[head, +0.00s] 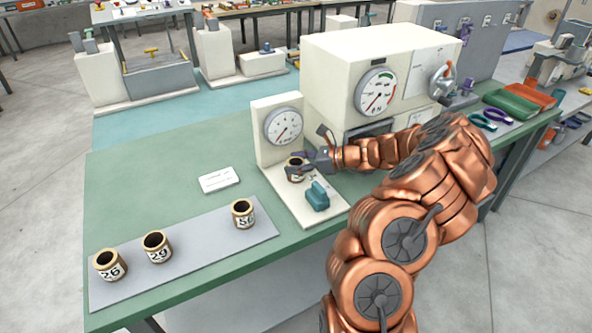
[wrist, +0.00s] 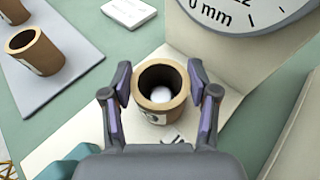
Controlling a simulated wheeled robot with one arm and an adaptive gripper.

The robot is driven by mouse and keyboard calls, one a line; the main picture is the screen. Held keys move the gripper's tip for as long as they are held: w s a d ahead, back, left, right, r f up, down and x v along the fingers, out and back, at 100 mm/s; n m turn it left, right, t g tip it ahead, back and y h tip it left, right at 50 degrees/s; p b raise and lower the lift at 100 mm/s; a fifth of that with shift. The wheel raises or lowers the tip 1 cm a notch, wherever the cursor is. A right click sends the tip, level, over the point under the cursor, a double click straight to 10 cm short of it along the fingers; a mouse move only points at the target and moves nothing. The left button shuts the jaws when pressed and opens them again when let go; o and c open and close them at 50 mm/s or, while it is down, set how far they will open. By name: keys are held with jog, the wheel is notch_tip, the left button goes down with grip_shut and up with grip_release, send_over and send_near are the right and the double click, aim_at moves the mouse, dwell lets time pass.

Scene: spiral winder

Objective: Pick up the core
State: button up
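A core (head: 296,170), a short tan hollow cylinder with a white label, stands upright on the cream base of the dial gauge (head: 284,127). In the wrist view the same core (wrist: 160,88) stands between the fingers of my gripper (wrist: 162,97). The fingers are spread on either side of it, with a small gap visible at each side. Something pale and round shows inside its bore. In the head view my gripper (head: 312,162) comes in from the right, and its fingers partly cover the core.
Cores numbered 26 (head: 110,266), 29 (head: 157,248) and a third (head: 243,214) stand on a grey mat (head: 200,252). A white card (head: 220,180) lies behind it. A teal clamp-like block (head: 317,197) stands close in front of the gripper. The large machine (head: 340,70) stands behind.

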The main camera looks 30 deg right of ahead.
jog(key=c, duration=0.6)
